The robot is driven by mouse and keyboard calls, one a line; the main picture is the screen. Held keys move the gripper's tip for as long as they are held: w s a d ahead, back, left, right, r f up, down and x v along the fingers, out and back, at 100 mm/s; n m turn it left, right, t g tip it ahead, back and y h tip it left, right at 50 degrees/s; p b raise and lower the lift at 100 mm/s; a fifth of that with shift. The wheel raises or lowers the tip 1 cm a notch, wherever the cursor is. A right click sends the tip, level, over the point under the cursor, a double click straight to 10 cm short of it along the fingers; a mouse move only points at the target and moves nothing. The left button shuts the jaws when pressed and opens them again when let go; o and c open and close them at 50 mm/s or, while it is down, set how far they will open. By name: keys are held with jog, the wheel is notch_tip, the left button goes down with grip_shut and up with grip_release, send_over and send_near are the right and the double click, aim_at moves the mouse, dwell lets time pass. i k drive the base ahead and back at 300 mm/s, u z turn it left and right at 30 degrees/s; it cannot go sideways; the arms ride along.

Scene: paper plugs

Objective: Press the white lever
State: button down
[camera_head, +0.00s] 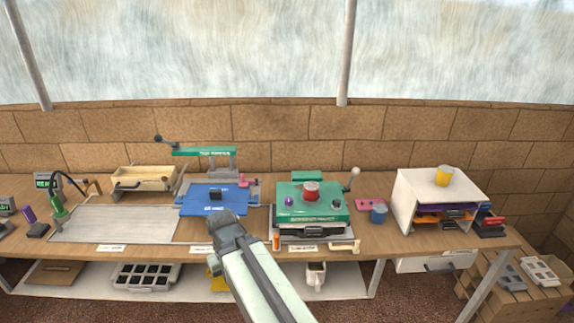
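A pale grey-white lever (350,180) with a round knob stands upright and slightly tilted at the right side of a green machine (310,208). A cream handle (344,246) lies low at the machine's front right. I cannot tell for certain which of the two is the white lever. My gripper (222,218) is at the front edge of a blue plate (205,203), left of the green machine and apart from both pale parts. Its fingers are too small and dark to tell whether they are open or shut.
A red cylinder (311,191) and a purple knob sit on the green machine. A blue cup (379,213) stands close to its right. A green arm (204,152) with a black-knobbed lever rises behind the blue plate. A white shelf box (405,205) stands farther right.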

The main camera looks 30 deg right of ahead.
aim_at(355, 170)
jog(key=u, duration=0.25)
jog(key=i, duration=1)
jog(key=z, duration=0.1)
